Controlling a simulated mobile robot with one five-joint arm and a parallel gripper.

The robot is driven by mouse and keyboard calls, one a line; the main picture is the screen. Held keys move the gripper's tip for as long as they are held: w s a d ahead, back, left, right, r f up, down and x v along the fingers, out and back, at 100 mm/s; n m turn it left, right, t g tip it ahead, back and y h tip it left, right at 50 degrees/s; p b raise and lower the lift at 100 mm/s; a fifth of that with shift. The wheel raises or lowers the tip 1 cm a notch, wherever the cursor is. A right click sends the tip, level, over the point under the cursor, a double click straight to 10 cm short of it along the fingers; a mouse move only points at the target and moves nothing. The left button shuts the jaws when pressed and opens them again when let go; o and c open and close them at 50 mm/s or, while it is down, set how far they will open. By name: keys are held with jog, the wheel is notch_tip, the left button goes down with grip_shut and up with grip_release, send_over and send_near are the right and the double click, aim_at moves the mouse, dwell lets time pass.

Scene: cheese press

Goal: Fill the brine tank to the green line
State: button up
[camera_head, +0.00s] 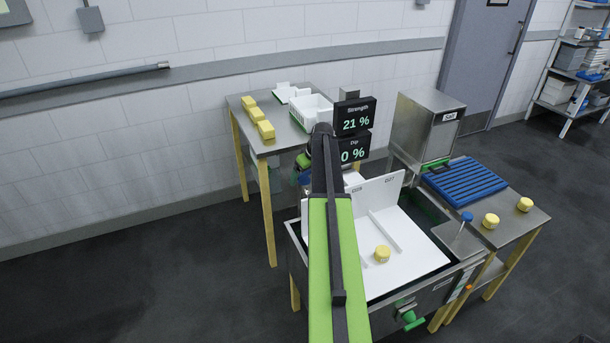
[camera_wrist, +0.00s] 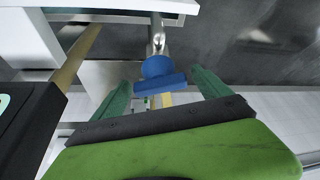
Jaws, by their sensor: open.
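The brine tank (camera_head: 300,248) is a steel basin at the centre of the head view. A white board with an upright panel (camera_head: 400,238) covers much of it, and its dark inside shows at the right. I cannot make out a green line or the liquid level. In the wrist view, a blue handle (camera_wrist: 160,72) on a metal pipe (camera_wrist: 157,35) sits ahead of and between my fingers. My gripper (camera_wrist: 165,88) is open; whether its fingers touch the handle is unclear. In the head view my arm hides most of that spot.
Displays read Strength 21 % (camera_head: 355,115) and Dip 0 % (camera_head: 351,149). A yellow cheese (camera_head: 382,254) lies on the board. A steel salt box (camera_head: 428,125), blue rack (camera_head: 466,182) and blue knob (camera_head: 467,216) are right. A green valve handle (camera_head: 412,320) is at the front.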

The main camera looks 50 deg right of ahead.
jog(key=shift+r, duration=0.1)
jog(key=p+v, duration=1.6)
jog(key=v, duration=0.1)
jog(key=shift+r, duration=0.1)
